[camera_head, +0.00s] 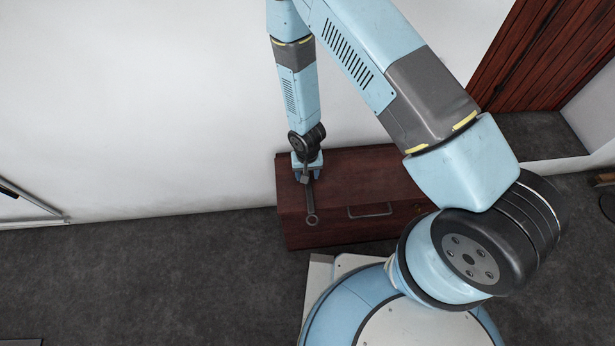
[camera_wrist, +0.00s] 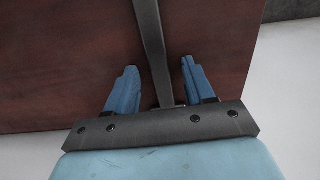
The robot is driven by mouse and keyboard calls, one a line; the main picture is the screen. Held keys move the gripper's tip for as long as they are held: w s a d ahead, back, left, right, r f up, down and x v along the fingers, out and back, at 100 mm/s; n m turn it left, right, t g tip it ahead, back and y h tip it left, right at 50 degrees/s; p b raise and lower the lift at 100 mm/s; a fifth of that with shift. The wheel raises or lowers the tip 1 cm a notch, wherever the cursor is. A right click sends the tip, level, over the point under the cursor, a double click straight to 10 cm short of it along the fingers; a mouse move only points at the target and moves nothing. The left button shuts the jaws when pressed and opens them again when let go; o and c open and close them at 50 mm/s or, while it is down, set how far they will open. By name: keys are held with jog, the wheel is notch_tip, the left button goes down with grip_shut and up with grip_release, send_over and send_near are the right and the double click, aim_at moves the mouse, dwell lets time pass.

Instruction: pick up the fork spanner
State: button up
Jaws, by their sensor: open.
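The fork spanner (camera_head: 311,204) is a dark grey metal bar with a ring at its near end. It lies on top of the reddish-brown wooden chest (camera_head: 357,185), near the chest's left end. My gripper (camera_head: 306,172) is over its far part, pointing down. In the wrist view the spanner's shaft (camera_wrist: 149,42) runs between the two blue fingers of my gripper (camera_wrist: 158,80). The fingers are open, with a gap on each side of the shaft. The spanner's far end is partly hidden by my gripper.
The chest stands against a white wall (camera_head: 150,110), with a metal handle (camera_head: 369,211) at its front. A dark red wooden door (camera_head: 550,55) is at the upper right. The grey floor (camera_head: 150,275) to the left is mostly clear.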

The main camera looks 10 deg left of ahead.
jog(key=shift+c, duration=0.4)
grip_shut()
